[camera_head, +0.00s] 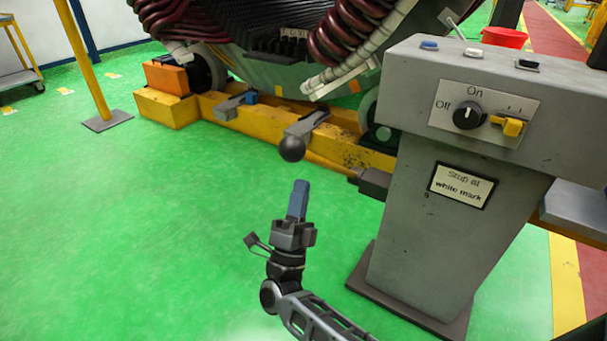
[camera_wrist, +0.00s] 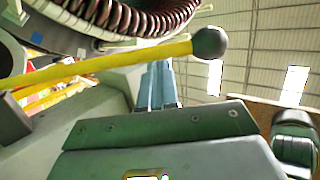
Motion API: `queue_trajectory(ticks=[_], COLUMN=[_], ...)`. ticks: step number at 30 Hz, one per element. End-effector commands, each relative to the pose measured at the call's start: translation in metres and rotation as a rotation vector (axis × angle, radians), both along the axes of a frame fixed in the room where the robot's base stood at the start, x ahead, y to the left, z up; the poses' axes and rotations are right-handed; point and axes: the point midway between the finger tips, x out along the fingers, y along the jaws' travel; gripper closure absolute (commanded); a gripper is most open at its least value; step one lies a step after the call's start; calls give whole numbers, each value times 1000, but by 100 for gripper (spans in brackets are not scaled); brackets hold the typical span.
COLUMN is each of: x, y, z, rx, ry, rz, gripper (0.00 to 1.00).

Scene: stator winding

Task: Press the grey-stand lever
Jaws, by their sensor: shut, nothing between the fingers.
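The grey stand (camera_head: 450,240) stands at the right of the head view. Its lever has a black ball knob (camera_head: 291,148) and a yellow rod, reaching left from a dark block (camera_head: 372,182) on the stand's side. In the wrist view the yellow rod (camera_wrist: 110,62) crosses the upper part and ends in the black ball (camera_wrist: 210,42). My gripper (camera_head: 299,188) is shut and empty, its blue fingers pointing up, just below the ball in the head picture. In the wrist view the fingertips (camera_wrist: 157,68) show close below the rod, left of the ball. I cannot tell whether they touch it.
The stand's top carries a black On/Off knob (camera_head: 468,115), a yellow switch (camera_head: 510,126) and small buttons. A yellow frame (camera_head: 235,118) holds the large stator with red coils (camera_head: 345,35) behind. A yellow post (camera_head: 85,60) stands left. Green floor is clear at left.

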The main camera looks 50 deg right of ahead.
Motion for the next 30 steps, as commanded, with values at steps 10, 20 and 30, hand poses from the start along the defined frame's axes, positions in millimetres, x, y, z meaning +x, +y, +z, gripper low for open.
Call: queue_trajectory(ticks=[10, 20, 30], x=[7, 8, 8], y=[-21, -22, -32], z=[25, 26, 46], rx=[0, 0, 43], ry=[-1, 0, 0], rz=[-1, 0, -1], gripper=[100, 100, 100])
